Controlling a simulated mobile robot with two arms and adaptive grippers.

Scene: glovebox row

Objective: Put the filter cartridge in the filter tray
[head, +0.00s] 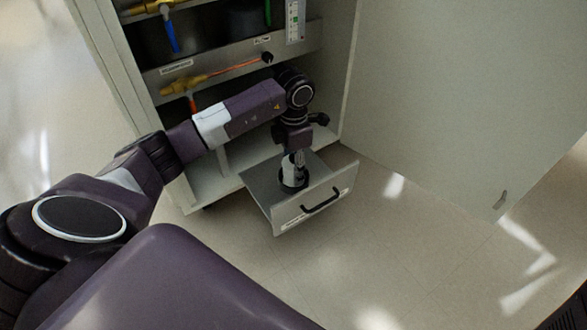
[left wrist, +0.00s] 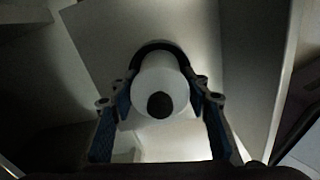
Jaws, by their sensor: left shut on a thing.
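The filter cartridge (left wrist: 178,80) is a white cylinder with a dark round centre on its near end. My left gripper (left wrist: 159,97) is shut on it, with a finger on each side. In the head view my left gripper (head: 295,168) points down over the filter tray (head: 343,184), a pulled-out grey drawer with a black handle. The white cartridge (head: 286,172) shows there partly behind the fingers, low inside the drawer. A dark ring surrounds its far end in the wrist view. I cannot tell whether the cartridge touches the drawer floor. My right gripper is out of view.
The open cabinet (head: 147,95) holds brass valves with an orange line (head: 235,68) above my left forearm. A large grey door panel (head: 460,90) stands to the right. The floor (head: 400,255) in front of the drawer is clear.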

